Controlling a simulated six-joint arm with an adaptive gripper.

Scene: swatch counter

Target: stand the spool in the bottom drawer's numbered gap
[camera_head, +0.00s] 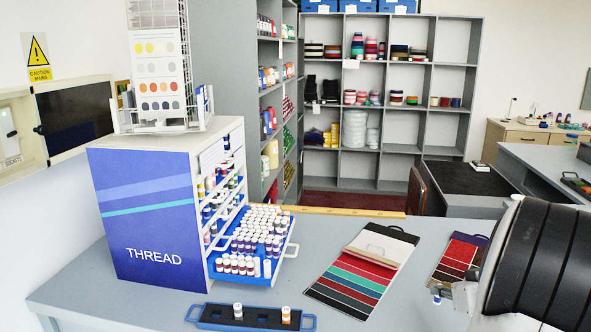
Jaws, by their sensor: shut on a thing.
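The thread cabinet (150,215) stands on the left of the counter. Its bottom drawer (287,248) is pulled out, with a blue inside and rows of white-topped spools (265,225). Numbers and the gap cannot be made out at this size. My gripper (443,291) is at the lower right, mostly hidden behind my dark wrist. It is shut on a small spool (436,298), of which only a pale and blue bit shows. The gripper is well to the right of the drawer, near the right-hand swatch card.
A dark blue tray (215,319) with handles holds two spools (238,311) at the front edge. A swatch card (345,285) lies mid-counter, another (455,257) at right. A wire rack with a colour card (160,75) tops the cabinet. Counter between drawer and cards is clear.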

